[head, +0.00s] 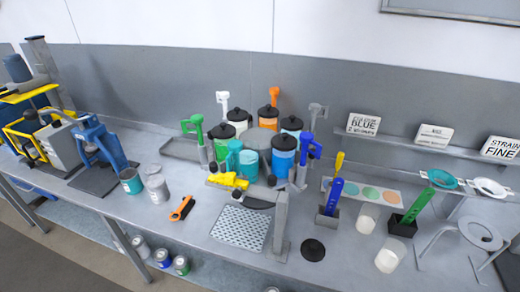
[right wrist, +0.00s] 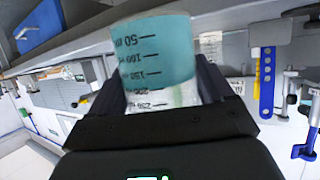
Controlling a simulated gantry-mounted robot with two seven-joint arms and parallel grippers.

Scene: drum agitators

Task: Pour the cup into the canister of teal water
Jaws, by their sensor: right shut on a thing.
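My right gripper (right wrist: 163,92) is shut on a clear graduated cup (right wrist: 152,48) with teal in it, seen close in the right wrist view. Neither arm shows in the head view. There, a teal canister (head: 248,163) stands at the front of a ring of canisters on the bench. A teal handled part (head: 235,147) is just left of it. I cannot tell its fill level. The held cup's distance from the canister cannot be told.
Black-lidded canisters, including a blue one (head: 284,155) and an orange one (head: 269,117), crowd around the teal one. A yellow part (head: 229,181) lies in front. A perforated plate (head: 239,228), a black disc (head: 313,249) and white cups (head: 367,219) stand nearer and right.

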